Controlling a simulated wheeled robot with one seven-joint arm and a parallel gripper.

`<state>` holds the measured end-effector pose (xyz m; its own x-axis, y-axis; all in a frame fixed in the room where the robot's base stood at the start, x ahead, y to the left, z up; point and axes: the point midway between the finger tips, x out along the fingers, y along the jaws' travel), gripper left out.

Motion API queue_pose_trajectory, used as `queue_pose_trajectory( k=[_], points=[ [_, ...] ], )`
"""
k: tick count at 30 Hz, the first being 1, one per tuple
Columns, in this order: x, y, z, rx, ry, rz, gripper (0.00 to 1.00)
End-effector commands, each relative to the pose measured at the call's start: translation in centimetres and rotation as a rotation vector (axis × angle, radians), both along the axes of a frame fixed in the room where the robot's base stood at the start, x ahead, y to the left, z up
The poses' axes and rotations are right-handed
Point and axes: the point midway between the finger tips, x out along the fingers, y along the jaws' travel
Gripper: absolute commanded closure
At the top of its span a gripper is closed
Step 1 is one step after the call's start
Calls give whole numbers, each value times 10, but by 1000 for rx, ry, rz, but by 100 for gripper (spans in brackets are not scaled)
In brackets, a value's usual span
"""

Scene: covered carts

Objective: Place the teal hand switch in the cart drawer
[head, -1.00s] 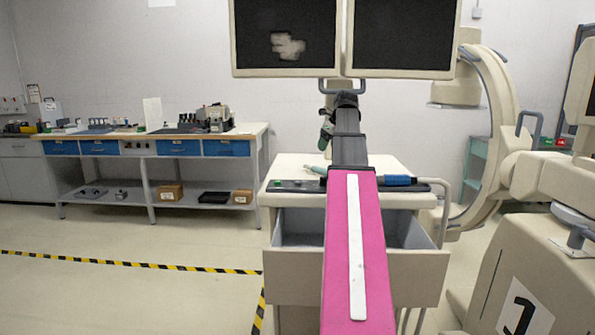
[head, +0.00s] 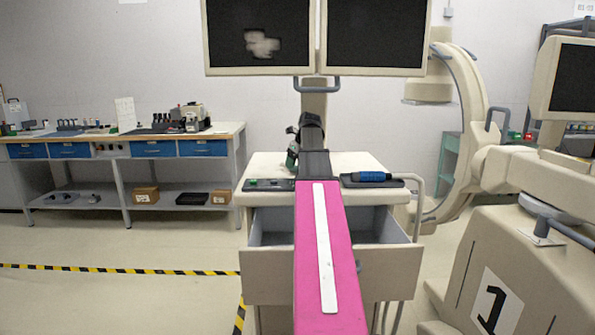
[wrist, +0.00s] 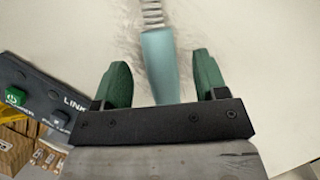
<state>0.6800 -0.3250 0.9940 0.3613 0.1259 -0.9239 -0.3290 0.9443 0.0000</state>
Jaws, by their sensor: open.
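The teal hand switch (wrist: 159,62) lies on the cart top in the wrist view, with a coiled cord running from its far end. My gripper (wrist: 162,75) is open, its two green fingers on either side of the switch's handle. I cannot tell whether they touch it. In the head view my gripper (head: 293,155) is over the cart top (head: 345,163), and my arm hides the switch. The cart drawer (head: 268,272) is pulled open below the top. My arm covers the middle of its opening.
A black control panel (head: 268,185) sits at the cart top's left front. A blue-handled item (head: 371,177) lies in a dark tray at the right. Twin monitors (head: 375,35) stand above the cart. A rail (head: 418,205) flanks its right side.

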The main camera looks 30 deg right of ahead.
Motion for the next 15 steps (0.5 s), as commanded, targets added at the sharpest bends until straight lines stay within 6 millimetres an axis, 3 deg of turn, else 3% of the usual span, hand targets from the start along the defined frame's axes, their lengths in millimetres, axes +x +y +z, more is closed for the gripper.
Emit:
queue_pose_trajectory(
  k=[4,15],
  points=[
    [5,2,-12,0,1,1,34],
    [5,2,-13,0,0,0,34]
  ],
)
